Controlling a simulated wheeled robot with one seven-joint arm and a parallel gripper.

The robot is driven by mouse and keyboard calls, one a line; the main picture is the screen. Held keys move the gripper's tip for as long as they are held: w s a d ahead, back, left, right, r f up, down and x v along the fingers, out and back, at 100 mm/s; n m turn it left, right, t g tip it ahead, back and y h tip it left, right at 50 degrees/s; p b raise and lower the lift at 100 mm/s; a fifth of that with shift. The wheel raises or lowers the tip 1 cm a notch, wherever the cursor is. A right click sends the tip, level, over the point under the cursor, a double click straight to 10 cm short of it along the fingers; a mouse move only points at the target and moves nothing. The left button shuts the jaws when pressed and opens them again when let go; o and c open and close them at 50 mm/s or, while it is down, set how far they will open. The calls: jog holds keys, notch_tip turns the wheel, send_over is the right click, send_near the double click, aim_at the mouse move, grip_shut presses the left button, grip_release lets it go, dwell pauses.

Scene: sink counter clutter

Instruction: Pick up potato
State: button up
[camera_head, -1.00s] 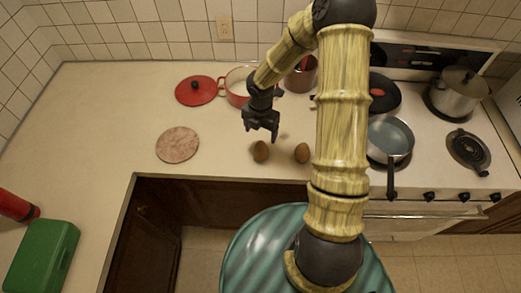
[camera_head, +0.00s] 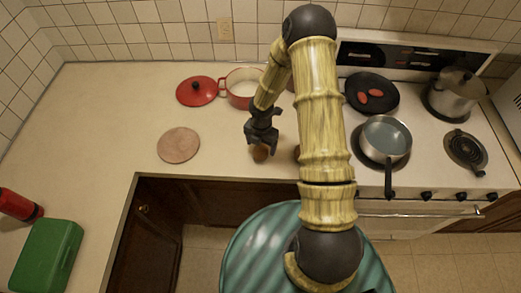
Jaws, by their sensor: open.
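Two small brown roundish things sit near the counter's front edge; either could be the potato. The left brown potato-like thing (camera_head: 260,153) shows just below my gripper (camera_head: 262,143), partly covered by its fingers. The right brown thing (camera_head: 297,151) is mostly hidden behind my arm. My gripper is open and points down over the left one, close around its top. I cannot tell whether the fingers touch it.
A red pot (camera_head: 240,98) and red lid (camera_head: 197,91) stand behind my gripper. A round board (camera_head: 179,145) lies to the left. A grey saucepan (camera_head: 386,140) and black pan (camera_head: 383,104) are on the stove at right. The left counter has free room.

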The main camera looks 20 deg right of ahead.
aim_at(261, 147)
jog(key=shift+d+f+p, duration=0.1)
jog(key=shift+f+p, duration=0.25)
jog(key=shift+f, duration=1.25)
jog(key=shift+w, duration=0.1)
jog(key=c, duration=1.1)
